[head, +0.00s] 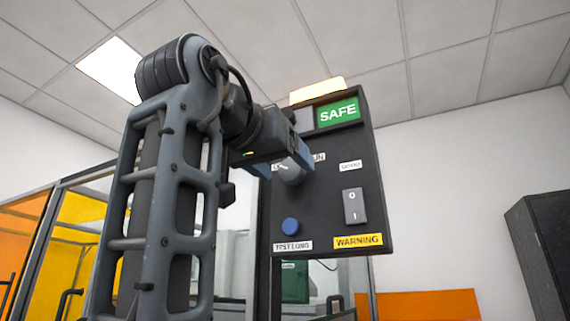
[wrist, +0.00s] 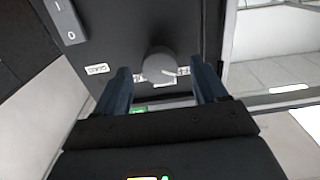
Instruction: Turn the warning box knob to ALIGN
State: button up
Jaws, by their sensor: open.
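The warning box (head: 330,205) is a dark upright panel with a lit green SAFE sign (head: 338,112) and a yellow WARNING label (head: 358,240). Its round grey knob (wrist: 159,66) shows in the wrist view, with a pale mark pointing roughly toward the small white label (wrist: 184,71) on the right. That label is unreadable. In the head view the knob (head: 291,172) is partly covered by my gripper (head: 284,164). My gripper is open, its blue fingers on either side of the knob; I cannot tell whether they touch it. No ALIGN lettering is readable.
A glazed enclosure (head: 75,235) stands at left, a dark cabinet (head: 541,250) at right.

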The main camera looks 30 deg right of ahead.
aim_at(289, 172)
jog(key=shift+x, duration=1.1)
jog(key=c, duration=1.1)
